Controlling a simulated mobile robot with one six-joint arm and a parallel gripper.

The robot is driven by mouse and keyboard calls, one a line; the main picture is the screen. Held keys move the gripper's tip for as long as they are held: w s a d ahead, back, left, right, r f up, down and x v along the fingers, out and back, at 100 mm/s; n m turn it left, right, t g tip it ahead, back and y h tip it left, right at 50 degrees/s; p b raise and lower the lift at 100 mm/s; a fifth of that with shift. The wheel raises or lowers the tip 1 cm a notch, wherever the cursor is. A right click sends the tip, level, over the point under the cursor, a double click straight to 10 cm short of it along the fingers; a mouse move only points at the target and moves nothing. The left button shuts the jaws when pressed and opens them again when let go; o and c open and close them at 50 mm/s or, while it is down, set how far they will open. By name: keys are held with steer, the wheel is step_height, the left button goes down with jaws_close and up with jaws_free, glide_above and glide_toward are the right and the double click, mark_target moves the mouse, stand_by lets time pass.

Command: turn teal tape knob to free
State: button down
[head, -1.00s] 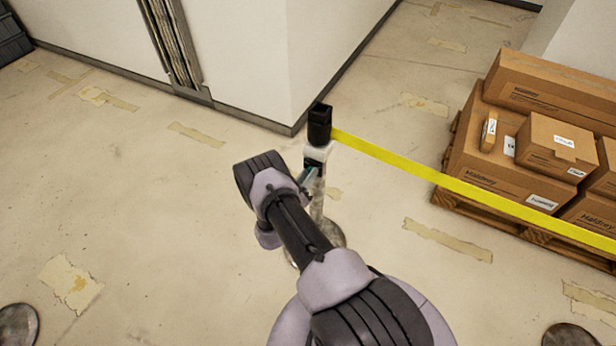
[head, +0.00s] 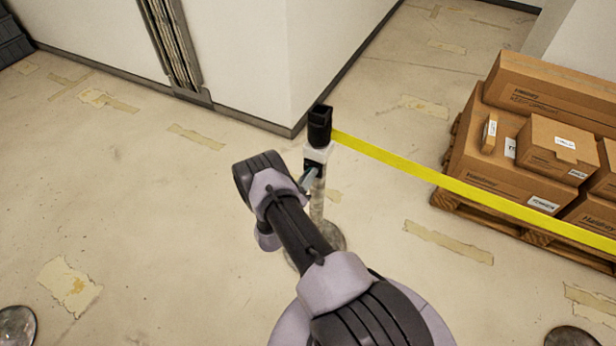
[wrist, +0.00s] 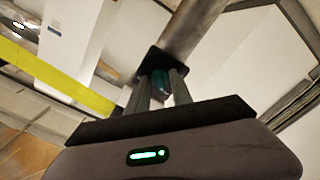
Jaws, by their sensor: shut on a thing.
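The teal knob (wrist: 161,84) shows in the wrist view between the two fingers of my gripper (wrist: 160,90). The fingers are shut on it from both sides. A dark plate lies behind the knob on the grey post. In the head view my gripper (head: 309,181) reaches the near side of the barrier post (head: 317,200), just below its white collar (head: 317,157). The knob is hidden there by my gripper. The post's black head (head: 320,124) stands above the collar. The knob's pointing mark cannot be read.
A yellow tape (head: 430,175) runs from the post's head to the right, in front of cardboard boxes (head: 548,145) on a wooden pallet (head: 470,209). A white wall corner (head: 290,70) stands behind the post.

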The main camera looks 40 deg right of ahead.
steer(key=c, duration=1.5)
jaws_free()
steer(key=p+v, duration=0.4)
steer(key=v, duration=1.3)
steer(key=shift+s+a, duration=0.15)
steer(key=shift+a, duration=0.05)
